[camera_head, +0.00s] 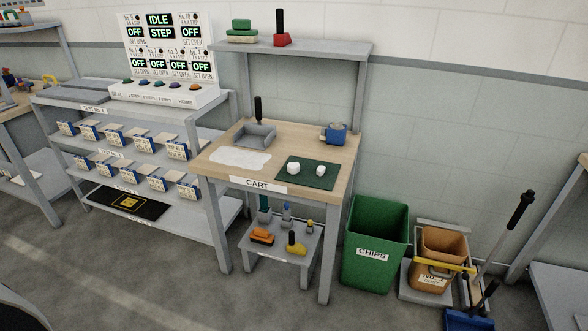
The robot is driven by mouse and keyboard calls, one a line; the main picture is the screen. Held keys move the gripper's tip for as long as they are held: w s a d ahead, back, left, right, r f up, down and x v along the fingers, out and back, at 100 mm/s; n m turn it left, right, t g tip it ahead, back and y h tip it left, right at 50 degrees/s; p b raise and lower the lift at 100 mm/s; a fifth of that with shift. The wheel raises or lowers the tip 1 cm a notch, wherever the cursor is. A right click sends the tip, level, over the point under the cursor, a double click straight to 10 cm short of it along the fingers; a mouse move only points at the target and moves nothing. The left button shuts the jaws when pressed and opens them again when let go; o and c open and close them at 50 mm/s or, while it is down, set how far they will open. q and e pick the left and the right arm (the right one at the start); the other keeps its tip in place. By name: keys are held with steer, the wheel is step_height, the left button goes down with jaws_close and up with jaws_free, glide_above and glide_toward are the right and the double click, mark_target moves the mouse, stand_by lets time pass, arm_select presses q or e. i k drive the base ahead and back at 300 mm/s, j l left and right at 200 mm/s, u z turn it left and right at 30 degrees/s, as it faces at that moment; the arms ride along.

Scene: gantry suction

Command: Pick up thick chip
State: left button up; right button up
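Two small white pieces lie on a dark green mat (318,184) on the wooden-topped cart (222,168). The left white piece (293,169) looks slightly larger than the right white piece (320,171). They may be chips, but I cannot tell which, if either, is the thick chip. A flat white sheet or patch (240,158) lies on the cart top left of the mat. Neither of my grippers is in view.
A grey tray (249,140) and a blue cup-like item (334,133) stand at the back of the cart. A green bin labelled CHIPS (376,268) and an orange-brown bucket (438,266) stand on the floor to the right. A shelf rack (130,137) stands left.

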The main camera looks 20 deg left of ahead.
mark_target(292, 168)
steer(key=i+j+u, duration=0.1)
steer(key=j, duration=0.3)
steer(key=i+j, duration=0.25)
steer(key=j, duration=0.15)
steer(key=i+j+u, duration=0.15)
steer(key=j, duration=0.25)
